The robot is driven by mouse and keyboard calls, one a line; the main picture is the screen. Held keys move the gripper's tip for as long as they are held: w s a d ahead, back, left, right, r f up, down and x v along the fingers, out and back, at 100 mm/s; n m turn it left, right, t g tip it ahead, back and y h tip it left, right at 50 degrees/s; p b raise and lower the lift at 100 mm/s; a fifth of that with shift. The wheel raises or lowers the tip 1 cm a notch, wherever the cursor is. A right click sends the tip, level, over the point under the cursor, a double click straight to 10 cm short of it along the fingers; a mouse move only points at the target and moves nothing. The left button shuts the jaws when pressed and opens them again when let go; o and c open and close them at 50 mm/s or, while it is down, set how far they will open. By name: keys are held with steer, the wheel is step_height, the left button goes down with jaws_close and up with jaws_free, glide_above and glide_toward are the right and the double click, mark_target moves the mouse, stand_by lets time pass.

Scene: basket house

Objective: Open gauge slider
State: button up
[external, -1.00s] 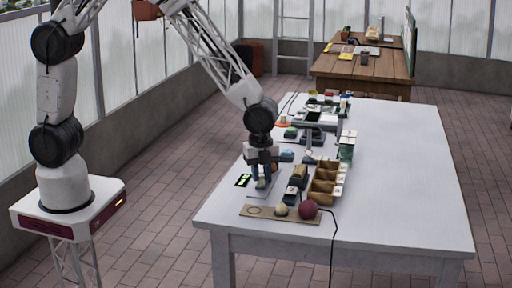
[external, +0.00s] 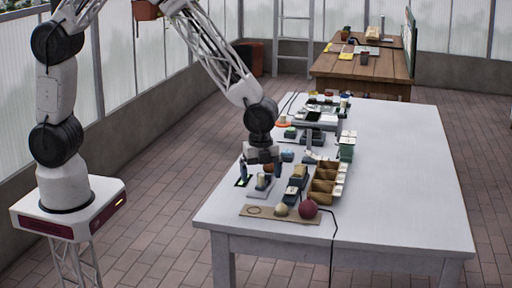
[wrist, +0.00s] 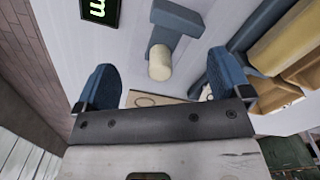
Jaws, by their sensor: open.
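Beside the display is a blue-grey block (wrist: 175,20) with a cream cylindrical knob (wrist: 160,62); I take this to be the slider. The knob also shows in the external view (external: 262,180). My gripper (external: 260,172) points down over it with its blue fingers spread wide. In the wrist view the knob is between and beyond the fingers (wrist: 155,88), apart from both. My gripper is empty.
A brown compartment tray (external: 322,187) and a dark block with a tan top (external: 298,172) stand right. The table's right side is clear.

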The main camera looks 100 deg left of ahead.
steer(key=shift+r, duration=0.15)
steer(key=shift+r, duration=3.3)
steer(key=shift+s+d+r, duration=0.15)
steer(key=shift+s+r, duration=0.15)
steer(key=shift+r, duration=0.2)
steer(key=s+d+r+n+t, duration=0.1)
steer(key=s+d+r+n, duration=0.25)
steer(key=s+r, duration=0.8)
steer(key=s+d+r+n+t, duration=0.1)
steer(key=s+d+r+n, duration=0.4)
steer(key=s, duration=1)
steer(key=s+a+r+n, duration=0.1)
steer(key=s+r+n, duration=0.2)
steer(key=s, duration=0.9)
steer(key=shift+r+t, duration=0.3)
